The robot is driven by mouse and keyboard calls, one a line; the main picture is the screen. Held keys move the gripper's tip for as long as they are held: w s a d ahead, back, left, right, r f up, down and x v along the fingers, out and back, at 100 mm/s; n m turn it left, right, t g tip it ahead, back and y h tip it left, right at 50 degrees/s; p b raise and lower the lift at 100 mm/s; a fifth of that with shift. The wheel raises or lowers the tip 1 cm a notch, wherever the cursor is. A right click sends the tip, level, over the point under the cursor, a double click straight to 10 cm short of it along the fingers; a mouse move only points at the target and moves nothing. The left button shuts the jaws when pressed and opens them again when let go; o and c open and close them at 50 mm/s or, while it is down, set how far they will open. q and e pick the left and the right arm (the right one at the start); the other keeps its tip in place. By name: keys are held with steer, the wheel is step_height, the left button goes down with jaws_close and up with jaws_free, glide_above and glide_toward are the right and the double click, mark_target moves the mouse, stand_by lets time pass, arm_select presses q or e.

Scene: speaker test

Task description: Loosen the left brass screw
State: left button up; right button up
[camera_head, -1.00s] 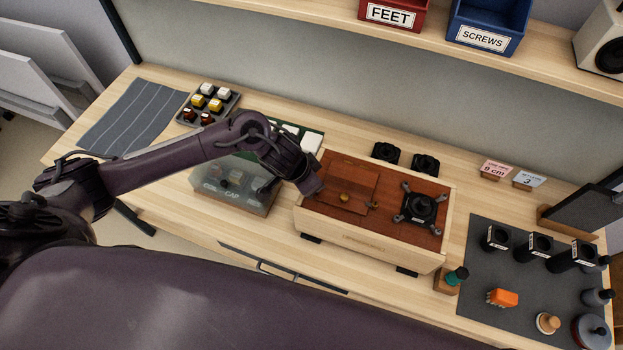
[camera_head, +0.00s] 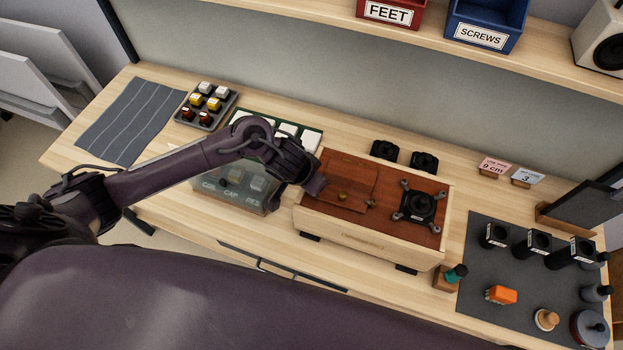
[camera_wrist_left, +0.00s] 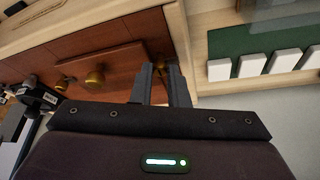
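The speaker cabinet (camera_head: 372,240) lies on the bench with its red-brown wooden panel up. A brass knob (camera_head: 342,196) sits mid-panel and a small brass screw (camera_head: 370,204) right of it; the knob (camera_wrist_left: 95,78) and that screw (camera_wrist_left: 65,82) also show in the left wrist view. My left gripper (camera_head: 315,187) is at the panel's left end, where it hides the left brass screw in the head view. In the left wrist view its fingers (camera_wrist_left: 160,70) stand slightly apart, with a small brassy spot (camera_wrist_left: 158,60) at their tips. Whether they grip it is unclear. My right gripper is out of view.
A black part with several arms (camera_head: 419,205) is on the cabinet's right. Left of the cabinet is a clear-lidded labelled box (camera_head: 228,192); behind it is a green board with white blocks (camera_head: 312,141). A dark mat (camera_head: 478,262) with tools lies at right.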

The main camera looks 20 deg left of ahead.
arm_select(q)
steer(key=o, duration=0.5)
steer(key=shift+w, duration=0.1)
steer(key=v, duration=0.7)
steer(key=shift+r, duration=0.35)
steer(key=shift+s+f, duration=0.1)
steer(key=shift+s, duration=0.1)
